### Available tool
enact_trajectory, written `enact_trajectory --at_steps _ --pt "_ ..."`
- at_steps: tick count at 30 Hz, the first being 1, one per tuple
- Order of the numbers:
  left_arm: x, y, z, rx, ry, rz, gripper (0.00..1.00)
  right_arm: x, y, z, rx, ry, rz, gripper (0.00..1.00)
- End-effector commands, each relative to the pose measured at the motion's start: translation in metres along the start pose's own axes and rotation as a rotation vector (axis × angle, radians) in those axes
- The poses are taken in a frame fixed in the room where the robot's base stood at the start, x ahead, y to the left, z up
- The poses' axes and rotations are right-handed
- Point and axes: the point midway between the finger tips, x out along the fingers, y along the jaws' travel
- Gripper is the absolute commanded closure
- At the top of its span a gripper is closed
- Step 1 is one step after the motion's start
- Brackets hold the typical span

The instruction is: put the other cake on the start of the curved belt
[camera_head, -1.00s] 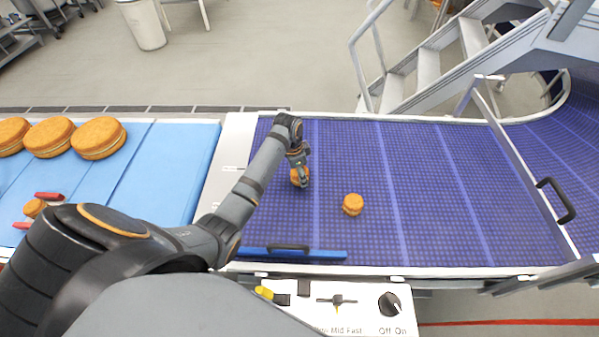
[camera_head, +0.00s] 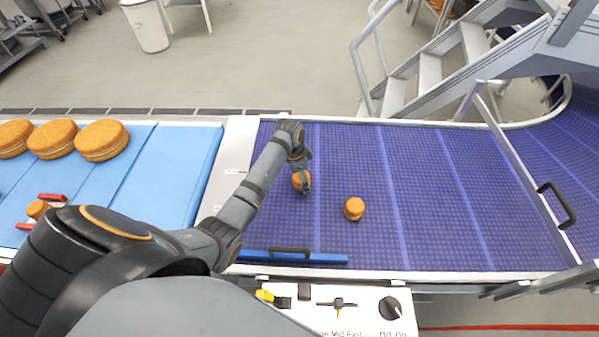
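A small round orange-brown cake (camera_head: 354,208) lies on the purple curved belt (camera_head: 430,190), near its left end. My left arm reaches over from the left, and its gripper (camera_head: 302,182) is at another small cake (camera_head: 297,182), left of and slightly farther back than the first. The gripper appears shut on this cake, with a dark finger across its right side. The cake is low over the belt; I cannot tell whether it touches.
A light blue belt (camera_head: 170,180) at left carries several larger cakes (camera_head: 102,140) and a small one (camera_head: 37,209) between red pieces. A blue bar (camera_head: 320,258) lies along the near edge, above a control panel (camera_head: 350,310). A handled frame (camera_head: 530,185) crosses the purple belt.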

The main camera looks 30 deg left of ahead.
Motion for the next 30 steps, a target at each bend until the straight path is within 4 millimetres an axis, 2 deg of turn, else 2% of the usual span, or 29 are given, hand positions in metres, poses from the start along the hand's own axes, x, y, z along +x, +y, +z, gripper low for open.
enact_trajectory --at_steps 5,12,15,20,30 --pt "-0.033 -0.002 0.0 0.001 0.003 -0.006 0.2 0.01 -0.002 0.001 0.0 0.0 -0.001 0.2" --pt "-0.09 -0.002 0.0 0.001 0.003 -0.006 0.2 0.023 -0.006 0.003 0.002 0.0 -0.006 0.2" --pt "-0.106 -0.001 0.0 0.0 0.002 -0.003 0.2 0.024 -0.007 0.003 0.003 0.0 -0.007 0.2" --pt "-0.117 -0.001 0.0 0.0 0.0 -0.002 0.2 0.024 -0.007 0.003 0.003 0.0 -0.006 0.2" --pt "-0.118 -0.001 0.0 0.0 0.0 -0.001 0.2 0.024 -0.006 0.003 0.002 0.0 -0.005 0.2"
